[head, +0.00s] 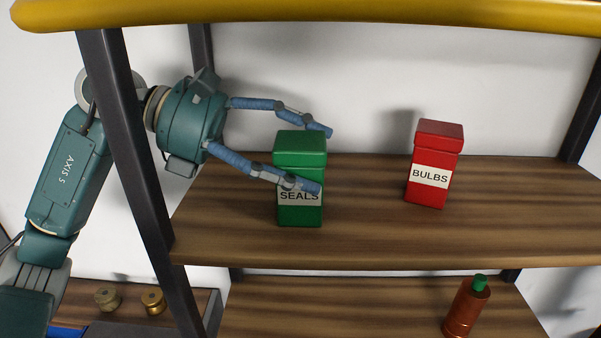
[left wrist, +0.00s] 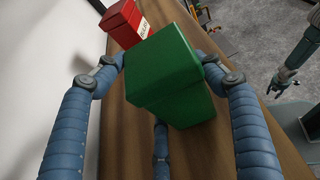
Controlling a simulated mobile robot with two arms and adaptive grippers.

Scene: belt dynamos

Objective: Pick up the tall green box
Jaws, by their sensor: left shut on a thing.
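The tall green box (head: 300,151), with a white SEALS label, stands on the upper wooden shelf in the head view. My left gripper (head: 322,160) reaches in from the left with its blue fingers on both sides of the box. It is shut on the box, and one finger covers part of the label. In the left wrist view the green box (left wrist: 165,75) sits between the fingers of the left gripper (left wrist: 163,68). It appears at or very near the shelf surface; I cannot tell whether its base touches.
A red box (head: 438,153) labelled BULBS stands to the right on the same shelf (head: 365,235). A dark post (head: 125,140) rises beside my left arm. A brown bottle with a green cap (head: 467,308) stands on the lower shelf. A yellow beam (head: 320,14) crosses the top.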

